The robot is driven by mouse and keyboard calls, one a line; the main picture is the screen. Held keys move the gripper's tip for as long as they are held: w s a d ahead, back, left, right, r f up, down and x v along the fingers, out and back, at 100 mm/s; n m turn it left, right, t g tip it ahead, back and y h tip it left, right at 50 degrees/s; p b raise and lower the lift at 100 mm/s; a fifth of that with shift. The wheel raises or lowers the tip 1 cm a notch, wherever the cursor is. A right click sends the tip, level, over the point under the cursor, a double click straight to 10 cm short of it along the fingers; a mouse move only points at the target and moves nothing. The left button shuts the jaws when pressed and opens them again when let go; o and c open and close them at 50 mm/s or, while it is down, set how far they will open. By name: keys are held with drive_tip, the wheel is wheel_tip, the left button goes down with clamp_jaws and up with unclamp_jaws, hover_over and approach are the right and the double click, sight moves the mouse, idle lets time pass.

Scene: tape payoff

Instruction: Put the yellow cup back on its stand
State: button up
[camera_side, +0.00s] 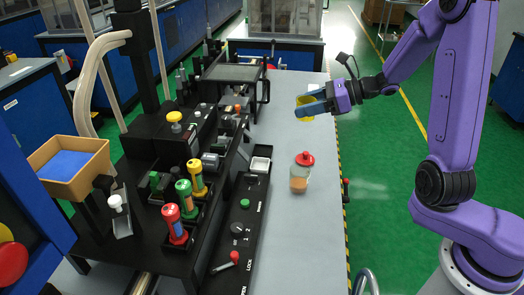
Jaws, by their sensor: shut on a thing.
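The yellow cup (304,100) is at the end of my purple arm, between the blue fingers of my gripper (308,105). My gripper is shut on it and holds it over the right part of the grey table, near the striped edge. The front finger hides part of the cup. I cannot make out for sure which thing is the cup's stand.
A clear jar with a red lid (300,176) stands on the table (318,225) below the gripper. Black machinery with red, green and yellow-capped cylinders (183,197) fills the left. The table's front right is clear.

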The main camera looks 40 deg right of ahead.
drive_tip(key=shift+w, duration=0.1)
drive_tip(key=w+f, duration=0.6)
drive_tip(key=w, duration=0.3)
hover_over(264, 151)
wheel_tip(264, 151, down, 9)
drive_tip(key=shift+a+f, duration=0.15)
drive_tip(key=shift+f, duration=1.15)
drive_tip(key=shift+a+f, duration=0.1)
drive_tip(key=shift+f, duration=1.2)
drive_tip(key=shift+f, duration=0.65)
drive_tip(key=o, duration=0.7)
drive_tip(key=shift+o, duration=0.2)
drive_tip(key=shift+d, duration=0.1)
drive_tip(key=shift+v, duration=5.45)
